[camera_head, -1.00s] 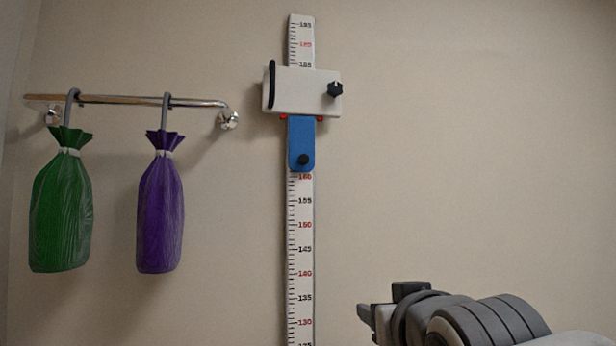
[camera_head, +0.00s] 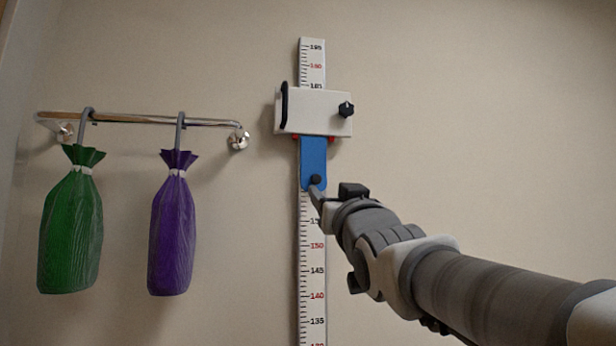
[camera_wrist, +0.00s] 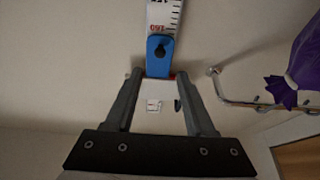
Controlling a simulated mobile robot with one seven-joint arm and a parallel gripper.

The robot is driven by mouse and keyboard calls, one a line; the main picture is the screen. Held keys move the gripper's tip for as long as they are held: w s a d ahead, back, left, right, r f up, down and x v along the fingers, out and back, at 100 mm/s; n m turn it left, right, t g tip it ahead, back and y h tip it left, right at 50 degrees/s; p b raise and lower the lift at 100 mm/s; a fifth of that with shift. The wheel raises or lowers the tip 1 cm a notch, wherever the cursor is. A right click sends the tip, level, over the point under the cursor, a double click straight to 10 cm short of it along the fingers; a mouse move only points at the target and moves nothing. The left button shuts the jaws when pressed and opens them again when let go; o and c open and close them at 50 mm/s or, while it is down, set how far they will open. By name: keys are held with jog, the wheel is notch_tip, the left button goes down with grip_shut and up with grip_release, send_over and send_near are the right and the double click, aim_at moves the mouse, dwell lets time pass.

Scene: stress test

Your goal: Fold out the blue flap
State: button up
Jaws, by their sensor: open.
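The blue flap (camera_head: 313,155) hangs flat along the height scale below the white slider block (camera_head: 310,112). A black knob (camera_head: 316,179) sits near its lower end. My gripper (camera_head: 318,196) reaches up from the lower right, its tip at or just in front of the flap's lower end; I cannot tell whether they touch. In the wrist view, which looks upside down, my gripper (camera_wrist: 159,76) is open with nothing between its tips. There the blue flap (camera_wrist: 160,52) shows just beyond the fingertips, with its black knob (camera_wrist: 160,49).
The scale (camera_head: 311,285) runs vertically down the wall. A second black knob (camera_head: 346,109) sticks out of the slider's right side. At the left, a green bag (camera_head: 70,230) and a purple bag (camera_head: 171,235) hang from a metal rail (camera_head: 140,119). The right wall is bare.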

aim_at(317, 180)
jog(key=p+x, duration=0.2)
jog(key=x, duration=0.8)
jog(key=shift+w+p, duration=0.15)
jog(key=shift+p, duration=0.2)
grip_shut()
dwell(0.9)
